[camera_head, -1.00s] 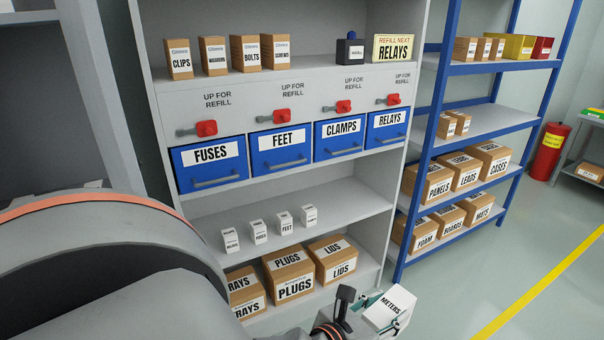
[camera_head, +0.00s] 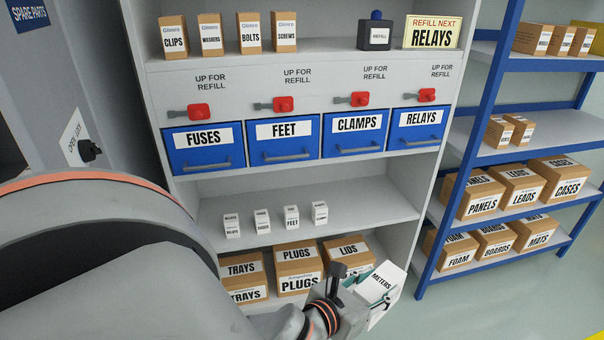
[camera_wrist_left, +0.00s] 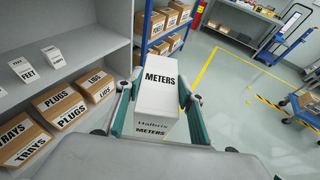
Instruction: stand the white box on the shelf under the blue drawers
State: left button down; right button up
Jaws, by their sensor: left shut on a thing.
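The white box (camera_head: 382,284), labelled METERS, is held in my left gripper (camera_head: 357,290) at the lower right of the shelf unit. The left wrist view shows the white box (camera_wrist_left: 158,98) between the two green-edged fingers of my left gripper (camera_wrist_left: 158,112), with METERS on its top and front. The shelf (camera_head: 345,209) under the blue drawers (camera_head: 283,139) carries several small white boxes at its left and middle. The box is in front of the unit, lower than that shelf in the picture and apart from it. My right gripper is not in view.
The small white boxes (camera_head: 292,217) stand in a row; the shelf's right part is clear. Brown cartons (camera_head: 298,269) fill the level below. The unit's right side panel (camera_head: 432,150) stands beside a blue-framed rack (camera_head: 480,150) of cartons.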

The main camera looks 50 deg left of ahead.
aim_at(362, 210)
jog(key=i+l+u, duration=0.35)
jog(key=i, duration=0.2)
jog(key=i+l+u, duration=0.65)
jog(key=i+l, duration=0.25)
jog(key=l, duration=0.15)
jog(key=i+l+u, duration=0.35)
jog(key=l, duration=0.3)
jog(key=i+l+u, duration=0.25)
jog(key=i+l, duration=0.15)
jog(key=i+j, duration=0.25)
